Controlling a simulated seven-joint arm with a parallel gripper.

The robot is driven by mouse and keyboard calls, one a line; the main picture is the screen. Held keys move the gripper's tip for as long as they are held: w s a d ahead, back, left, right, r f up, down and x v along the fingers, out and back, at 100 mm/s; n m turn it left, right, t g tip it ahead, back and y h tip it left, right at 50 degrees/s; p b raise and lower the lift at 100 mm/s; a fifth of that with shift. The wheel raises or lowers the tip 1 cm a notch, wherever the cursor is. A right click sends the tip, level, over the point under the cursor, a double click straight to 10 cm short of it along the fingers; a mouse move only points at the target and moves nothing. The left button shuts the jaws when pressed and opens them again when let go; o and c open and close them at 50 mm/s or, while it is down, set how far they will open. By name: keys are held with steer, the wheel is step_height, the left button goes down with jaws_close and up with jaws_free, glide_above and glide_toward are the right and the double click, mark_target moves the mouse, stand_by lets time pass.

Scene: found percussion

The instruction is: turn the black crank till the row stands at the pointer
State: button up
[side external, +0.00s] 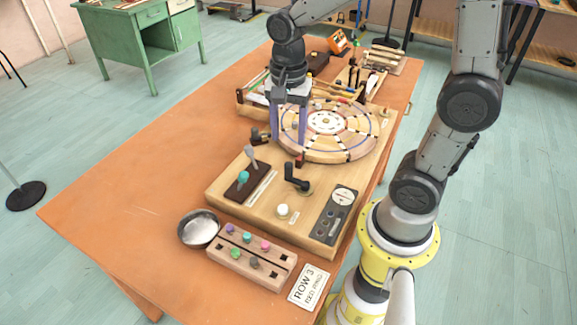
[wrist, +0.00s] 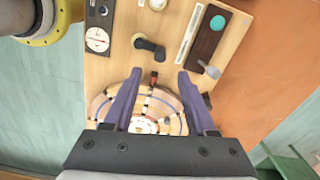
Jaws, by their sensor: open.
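The black crank (side external: 297,181) stands on the wooden box in front of the disc; in the wrist view it (wrist: 148,46) lies beyond my fingertips. The round wooden disc (side external: 348,150) has coloured rings and several radial rows of dark marks. A small red-and-black pointer (side external: 299,160) sits at its near rim; in the wrist view it (wrist: 154,80) shows between my fingers. One row lies close to the pointer there; its number is unreadable. My gripper (side external: 288,146) is open and empty, purple fingers pointing down above the disc's left edge, apart from the crank.
A card (side external: 308,287) reads ROW 3. On the box are a dark plate with a lever and teal knob (side external: 243,177), a white knob (side external: 283,211) and a dial panel (side external: 339,214). A metal bowl (side external: 199,229) and a peg block (side external: 251,256) stand in front. The table's left side is clear.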

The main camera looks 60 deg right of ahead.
mark_target(288, 164)
step_height(288, 164, down, 11)
steer(key=shift+r, duration=0.2)
steer(key=shift+c, duration=0.2)
jaws_close()
